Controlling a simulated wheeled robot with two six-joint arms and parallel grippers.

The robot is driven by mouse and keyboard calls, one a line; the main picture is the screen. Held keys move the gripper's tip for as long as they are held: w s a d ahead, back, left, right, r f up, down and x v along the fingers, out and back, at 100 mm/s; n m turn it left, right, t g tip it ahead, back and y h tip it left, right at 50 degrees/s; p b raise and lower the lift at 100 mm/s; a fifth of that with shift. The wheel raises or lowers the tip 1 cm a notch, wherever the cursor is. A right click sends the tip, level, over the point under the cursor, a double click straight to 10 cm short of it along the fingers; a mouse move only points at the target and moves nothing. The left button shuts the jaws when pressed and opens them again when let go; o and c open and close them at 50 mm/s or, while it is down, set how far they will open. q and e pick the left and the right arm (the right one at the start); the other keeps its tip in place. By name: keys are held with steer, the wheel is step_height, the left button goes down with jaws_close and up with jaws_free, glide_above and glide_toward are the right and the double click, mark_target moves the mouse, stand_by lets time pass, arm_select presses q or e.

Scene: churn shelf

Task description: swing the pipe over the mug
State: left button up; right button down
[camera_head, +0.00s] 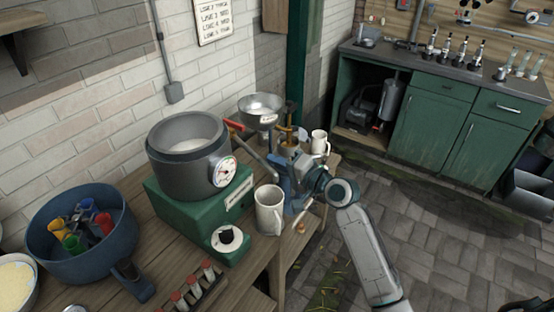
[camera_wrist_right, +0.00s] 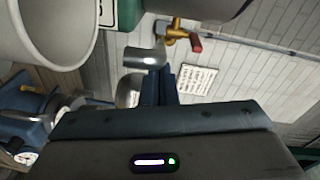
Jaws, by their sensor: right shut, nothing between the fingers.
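The pipe (camera_head: 262,155) is a grey tube running from the red-handled valve (camera_head: 234,125) on the grey pot (camera_head: 180,173) toward the right. Its far end is hidden by my gripper in the head view. The wrist view shows a metal pipe piece (camera_wrist_right: 146,58) below the brass valve (camera_wrist_right: 176,34). The cream mug (camera_head: 269,214) stands upright at the bench's front edge, left of my right gripper (camera_head: 287,182). A large pale mug rim (camera_wrist_right: 50,35) fills the wrist view's upper left. My right gripper's fingers (camera_wrist_right: 160,85) are shut and empty, close to the pipe; contact is unclear.
A second mug (camera_head: 319,142) and a metal funnel bowl (camera_head: 261,106) stand behind. The green base (camera_head: 205,205) with a dial, a rack of red-capped vials (camera_head: 197,288) and a blue pan (camera_head: 45,240) crowd the bench. Open floor lies to the right.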

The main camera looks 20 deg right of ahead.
steer(key=shift+s+a+p, duration=0.25)
steer(key=shift+a+p, duration=0.05)
steer(key=shift+a, duration=0.3)
steer(key=shift+s+a+p, duration=0.25)
steer(key=shift+a, duration=0.3)
steer(key=shift+d+f, duration=0.1)
steer(key=shift+d, duration=0.05)
